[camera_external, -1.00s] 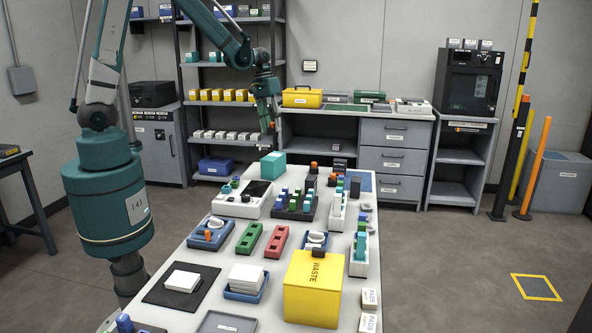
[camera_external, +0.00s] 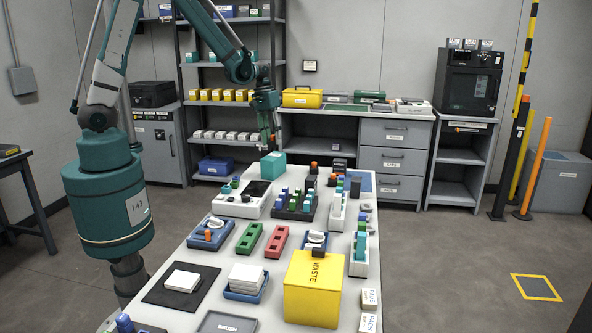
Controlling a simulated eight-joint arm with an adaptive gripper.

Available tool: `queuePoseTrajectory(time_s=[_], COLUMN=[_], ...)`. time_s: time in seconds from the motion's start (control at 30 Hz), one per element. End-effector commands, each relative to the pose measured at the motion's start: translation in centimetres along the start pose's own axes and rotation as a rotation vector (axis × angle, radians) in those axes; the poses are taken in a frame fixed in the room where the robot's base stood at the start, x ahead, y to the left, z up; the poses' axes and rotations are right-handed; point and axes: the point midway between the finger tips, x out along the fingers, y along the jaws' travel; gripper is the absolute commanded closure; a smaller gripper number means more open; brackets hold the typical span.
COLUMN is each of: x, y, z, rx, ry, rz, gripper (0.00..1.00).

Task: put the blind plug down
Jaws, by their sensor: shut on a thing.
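My gripper (camera_external: 269,140) hangs from my arm over the far end of the white table, pointing down. It is shut on a small piece with a reddish-orange spot, which I take to be the blind plug (camera_external: 273,139). The plug is tiny here and partly hidden by the fingers. The gripper tips appear just above a teal box (camera_external: 272,166) at the far end of the table. I cannot tell how much of a gap lies between them.
A white device with a black panel (camera_external: 257,190), a dark rack of coloured pegs (camera_external: 293,206) and white peg holders (camera_external: 338,212) crowd the table's far half. A yellow waste bin (camera_external: 313,290) stands nearer. Shelves (camera_external: 225,130) stand behind.

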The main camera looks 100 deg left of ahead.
Motion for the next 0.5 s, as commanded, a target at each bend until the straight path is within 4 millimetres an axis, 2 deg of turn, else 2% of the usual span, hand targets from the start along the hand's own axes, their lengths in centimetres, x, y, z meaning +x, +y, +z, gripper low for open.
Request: queuePoseTrajectory(time_s=[0.5], x=[3.9], y=[-0.7], z=[0.0], rx=[0.000], ry=[0.000], rz=[0.000], gripper=[0.78])
